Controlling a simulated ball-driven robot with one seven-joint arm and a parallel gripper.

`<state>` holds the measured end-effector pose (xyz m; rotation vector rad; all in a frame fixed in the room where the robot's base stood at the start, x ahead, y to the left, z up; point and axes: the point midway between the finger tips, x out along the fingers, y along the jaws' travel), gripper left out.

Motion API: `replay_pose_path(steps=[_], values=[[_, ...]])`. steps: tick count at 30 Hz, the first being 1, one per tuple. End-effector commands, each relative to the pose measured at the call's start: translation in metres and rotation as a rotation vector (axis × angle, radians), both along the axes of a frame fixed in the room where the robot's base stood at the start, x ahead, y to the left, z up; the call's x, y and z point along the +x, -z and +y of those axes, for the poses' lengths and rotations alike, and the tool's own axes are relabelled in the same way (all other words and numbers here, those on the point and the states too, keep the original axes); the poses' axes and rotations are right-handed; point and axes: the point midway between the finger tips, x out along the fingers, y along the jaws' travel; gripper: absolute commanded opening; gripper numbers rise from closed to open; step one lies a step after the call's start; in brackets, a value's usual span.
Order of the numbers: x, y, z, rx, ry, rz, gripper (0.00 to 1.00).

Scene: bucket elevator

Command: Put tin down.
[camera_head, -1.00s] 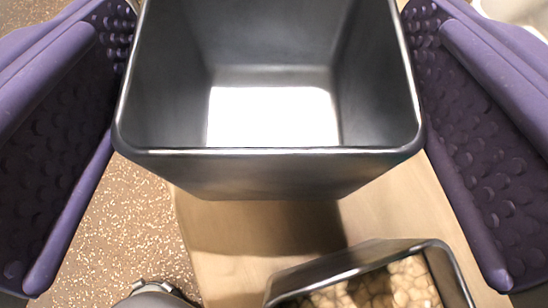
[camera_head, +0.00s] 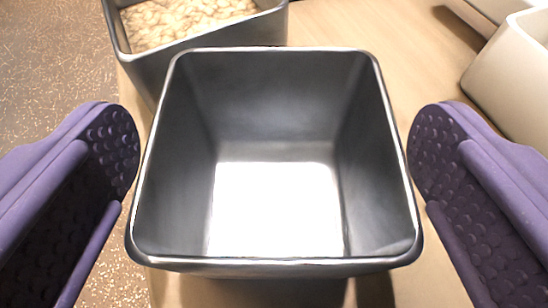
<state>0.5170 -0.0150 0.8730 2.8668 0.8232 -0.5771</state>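An empty, square dark grey metal tin (camera_head: 275,265) with a bright, shiny bottom is in the middle of the view. It looks upright and appears to stand on the pale wooden tabletop (camera_head: 345,22); its underside is hidden. My gripper (camera_head: 274,150) is open, with one purple, studded finger on the left of the tin and one on the right. A narrow gap shows between each finger and the tin's walls.
A second grey tin (camera_head: 170,55) holding pale, lumpy pieces stands just behind, at the upper left, close to the empty one. White containers (camera_head: 510,75) stand at the right. Speckled brown floor (camera_head: 55,60) lies beyond the table's left edge.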

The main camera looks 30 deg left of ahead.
Motion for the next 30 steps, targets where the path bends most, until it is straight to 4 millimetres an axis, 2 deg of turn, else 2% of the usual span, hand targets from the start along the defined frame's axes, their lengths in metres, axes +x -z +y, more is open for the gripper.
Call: replay_pose_path(steps=[5, 12, 18, 23, 30], values=[[-0.009, -0.01, -0.007, 0.0, 0.002, 0.001, 1.0], [-0.053, -0.033, -0.035, 0.0, 0.006, 0.001, 1.0], [-0.083, -0.046, -0.053, 0.0, 0.004, 0.001, 1.0], [-0.093, -0.05, -0.058, 0.003, 0.001, 0.001, 1.0], [-0.094, -0.049, -0.059, 0.002, 0.001, 0.0, 1.0]])
